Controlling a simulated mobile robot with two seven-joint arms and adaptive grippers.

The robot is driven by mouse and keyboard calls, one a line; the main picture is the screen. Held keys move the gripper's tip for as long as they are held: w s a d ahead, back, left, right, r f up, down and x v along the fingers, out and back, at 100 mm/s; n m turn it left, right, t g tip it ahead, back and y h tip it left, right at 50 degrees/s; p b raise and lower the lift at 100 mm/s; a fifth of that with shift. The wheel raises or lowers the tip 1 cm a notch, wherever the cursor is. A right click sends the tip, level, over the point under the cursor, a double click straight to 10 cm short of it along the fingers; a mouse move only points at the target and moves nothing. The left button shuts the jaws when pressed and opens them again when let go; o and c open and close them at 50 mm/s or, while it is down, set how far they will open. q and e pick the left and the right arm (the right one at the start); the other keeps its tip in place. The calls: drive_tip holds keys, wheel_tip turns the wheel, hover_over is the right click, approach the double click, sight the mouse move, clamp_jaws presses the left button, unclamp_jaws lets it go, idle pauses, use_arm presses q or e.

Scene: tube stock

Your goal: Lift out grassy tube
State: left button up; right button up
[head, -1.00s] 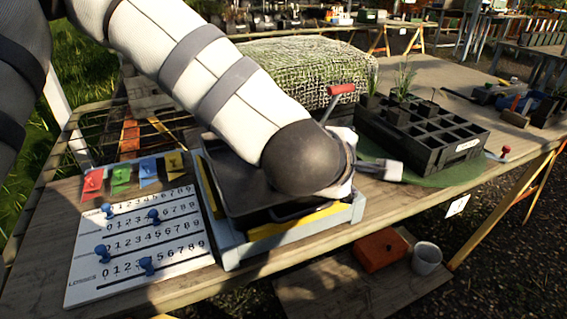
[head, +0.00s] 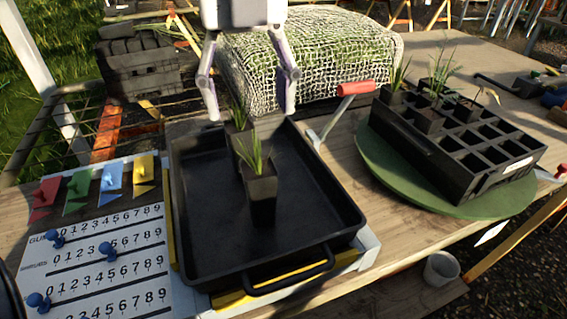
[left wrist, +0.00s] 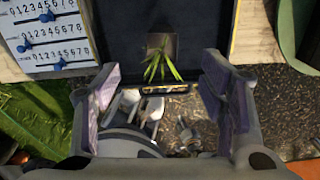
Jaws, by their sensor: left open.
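Two black square tubes with green grass stand upright in the black tray: a front tube (head: 262,192) and a back tube (head: 236,135), partly hidden behind it. More planted tubes (head: 428,118) stand at the far-left end of the black rack (head: 470,185), some grassy, one with a thin brownish shoot. My left gripper (head: 250,110) is open and empty, fingers pointing down over the tray's back end, near the back tube. In the left wrist view, a grassy tube (left wrist: 162,43) shows ahead, between and beyond the spread fingers (left wrist: 160,88). My right gripper is out of view.
The tray (head: 335,215) lies on a scale-like base. The rack stands on a green round plate (head: 380,160). A number board (head: 110,235) is at left, a netted mound (head: 315,60) behind.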

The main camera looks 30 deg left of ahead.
sight(258, 167)
use_arm(q)
drive_tip(key=f, duration=0.2)
drive_tip(key=f+b, duration=0.1)
drive_tip(key=f, duration=0.3)
drive_tip(key=shift+s+f, duration=0.3)
drive_tip(key=shift+s, duration=0.1)
drive_tip(key=f, duration=0.2)
drive_tip(key=f+b, duration=0.2)
drive_tip(key=f, duration=0.1)
drive_tip(key=shift+w+d+f, duration=0.15)
drive_tip(key=shift+d+f, duration=0.2)
drive_tip(key=shift+d, duration=0.05)
drive_tip(key=shift+r, duration=0.15)
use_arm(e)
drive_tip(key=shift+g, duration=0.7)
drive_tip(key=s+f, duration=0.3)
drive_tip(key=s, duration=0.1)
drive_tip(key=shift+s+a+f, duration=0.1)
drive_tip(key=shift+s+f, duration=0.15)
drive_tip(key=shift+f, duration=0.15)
use_arm(q)
drive_tip(key=c, duration=1.4)
